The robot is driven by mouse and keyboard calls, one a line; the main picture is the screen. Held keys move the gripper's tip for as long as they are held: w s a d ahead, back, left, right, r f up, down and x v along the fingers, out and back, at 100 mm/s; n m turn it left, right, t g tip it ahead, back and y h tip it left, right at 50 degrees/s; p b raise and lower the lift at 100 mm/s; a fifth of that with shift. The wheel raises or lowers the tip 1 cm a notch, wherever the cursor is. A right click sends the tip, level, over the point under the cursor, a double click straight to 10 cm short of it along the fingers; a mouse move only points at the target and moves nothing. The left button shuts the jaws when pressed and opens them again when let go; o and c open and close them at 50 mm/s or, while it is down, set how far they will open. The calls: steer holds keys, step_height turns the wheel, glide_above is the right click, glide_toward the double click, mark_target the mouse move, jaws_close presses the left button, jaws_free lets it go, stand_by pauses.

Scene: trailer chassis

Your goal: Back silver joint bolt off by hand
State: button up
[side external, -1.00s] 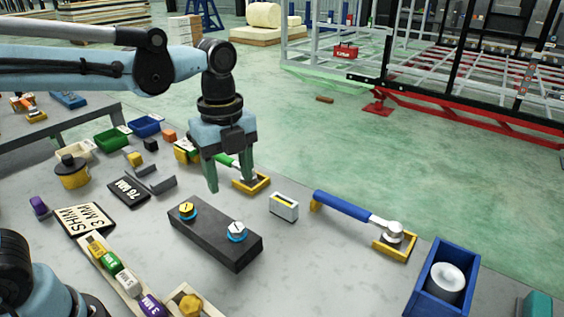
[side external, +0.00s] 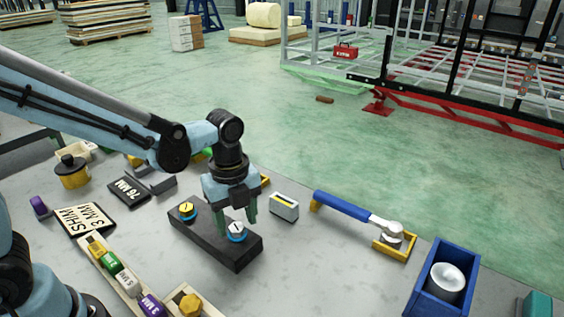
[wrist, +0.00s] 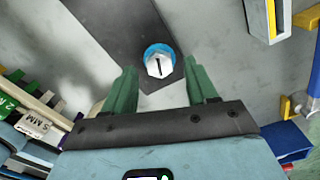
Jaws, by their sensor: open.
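The silver joint bolt (side external: 237,230) stands on a blue ring at the right end of a dark block (side external: 207,236). A gold bolt (side external: 188,209) on a blue ring is at the block's left end. My gripper (side external: 238,217) is open over the right end of the block, with its green fingers pointing down near the silver bolt. In the wrist view, the silver bolt (wrist: 159,62) shows a dark line on its head. It lies ahead of my open gripper (wrist: 162,75), roughly centred between the fingertips, and nothing is held.
A blue-handled wrench (side external: 345,206) lies on yellow rests to the right. A small white box (side external: 284,207) sits just right of the block. A blue bin (side external: 421,293) holding a white roll stands at the lower right. A tray of coloured pieces (side external: 117,268) lies lower left.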

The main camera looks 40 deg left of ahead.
steer(key=shift+f, duration=0.55)
steer(key=c, duration=1.1)
steer(key=shift+o, duration=0.2)
